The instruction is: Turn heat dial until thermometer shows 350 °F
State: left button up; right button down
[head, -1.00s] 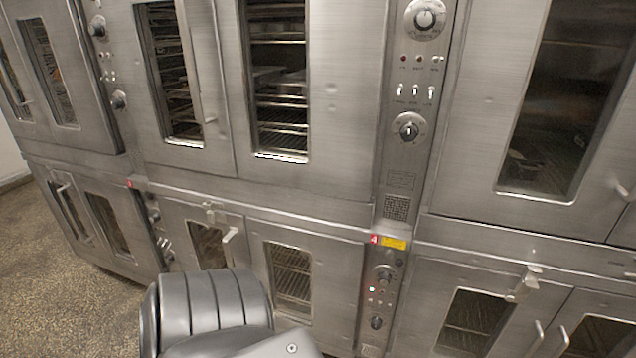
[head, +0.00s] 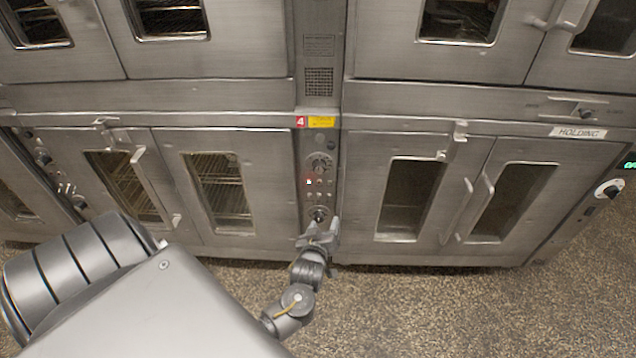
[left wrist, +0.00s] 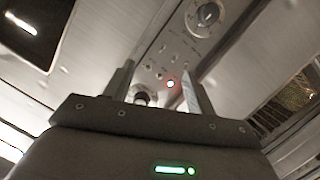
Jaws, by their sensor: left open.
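A narrow control panel between the lower oven doors has an upper round dial (head: 319,163) and a lower dark dial (head: 319,213). My left gripper (head: 320,228) is open just below the lower dial, its fingers pointing up at it. Whether they touch it is not clear. In the left wrist view, a dark round knob (left wrist: 142,98) shows between the two fingers (left wrist: 158,85), and the upper dial (left wrist: 207,15) is beyond. A green display (head: 630,164) is cut off at the right edge; its reading is not legible. My right gripper is not in view.
A red number 4 label (head: 300,122) and a yellow label (head: 321,122) sit above the panel. Oven doors with handles flank it. A white dial (head: 608,190) is on the unit marked HOLDING (head: 579,133). The speckled floor (head: 420,310) in front is clear.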

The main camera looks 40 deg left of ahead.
aim_at(318, 170)
pick_arm(q)
jog(key=a+r+n+t+y+b, duration=0.1)
jog(key=a+r+n+y+b, duration=0.15)
jog(key=r+n, duration=0.6)
jog(key=w+a+m, duration=0.1)
jog(key=w+a, duration=0.1)
jog(key=w+a+r+m, duration=0.1)
jog(key=w+a, duration=0.1)
jog(key=w, duration=0.1)
jog(key=w+a+r+m, duration=0.1)
jog(key=w, duration=0.1)
jog(key=shift+w+a+y, duration=0.2)
jog(key=shift+a+y, duration=0.05)
jog(key=shift+a, duration=0.15)
jog(key=shift+w+a, duration=0.4)
jog(key=shift+w, duration=0.25)
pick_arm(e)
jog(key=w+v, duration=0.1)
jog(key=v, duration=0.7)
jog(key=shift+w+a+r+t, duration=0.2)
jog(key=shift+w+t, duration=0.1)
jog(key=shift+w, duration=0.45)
pick_arm(q)
jog(key=c, duration=1)
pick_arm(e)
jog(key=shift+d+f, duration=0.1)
